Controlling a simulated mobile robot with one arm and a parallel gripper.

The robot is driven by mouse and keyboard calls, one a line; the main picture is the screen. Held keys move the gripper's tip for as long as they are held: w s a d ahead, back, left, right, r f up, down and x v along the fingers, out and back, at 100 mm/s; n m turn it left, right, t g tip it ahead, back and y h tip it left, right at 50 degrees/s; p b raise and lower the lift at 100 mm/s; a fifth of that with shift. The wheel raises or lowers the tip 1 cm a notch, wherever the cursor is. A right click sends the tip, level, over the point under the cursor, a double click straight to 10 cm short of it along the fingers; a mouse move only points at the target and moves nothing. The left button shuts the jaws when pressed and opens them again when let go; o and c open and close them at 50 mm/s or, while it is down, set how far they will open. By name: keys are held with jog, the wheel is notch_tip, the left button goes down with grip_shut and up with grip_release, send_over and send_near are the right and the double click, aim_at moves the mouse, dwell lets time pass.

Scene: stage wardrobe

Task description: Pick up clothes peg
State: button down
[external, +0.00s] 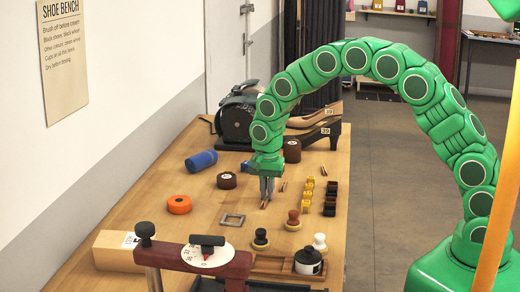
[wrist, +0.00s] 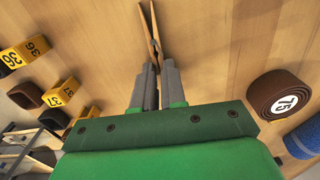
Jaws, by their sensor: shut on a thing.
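My gripper (external: 266,198) points down over the middle of the bench. Its grey fingers are close together on the wooden clothes peg (external: 264,205). In the wrist view the peg (wrist: 152,40) juts out beyond the fingertips (wrist: 151,68), its two legs spread in a narrow V. The end between the fingers is hidden. The peg is at or very near the bench top (external: 150,195); I cannot tell whether it touches.
Yellow numbered blocks (external: 308,190) and dark blocks (external: 330,198) stand right of my gripper. A square metal frame (external: 232,219), an orange roll (external: 179,205) and a brown roll (external: 227,181) lie left. Brushes (external: 261,240) stand in front. A small wooden piece (external: 283,187) lies just right.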

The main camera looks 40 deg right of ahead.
jog(key=shift+r, duration=0.5)
notch_tip(320, 180, up, 2)
jog(key=shift+w+r, duration=0.1)
jog(key=s+d+r, duration=0.5)
jog(key=s+r, duration=0.4)
jog(key=s, duration=0.4)
jog(key=shift+r, duration=0.4)
jog(key=shift+s, duration=0.1)
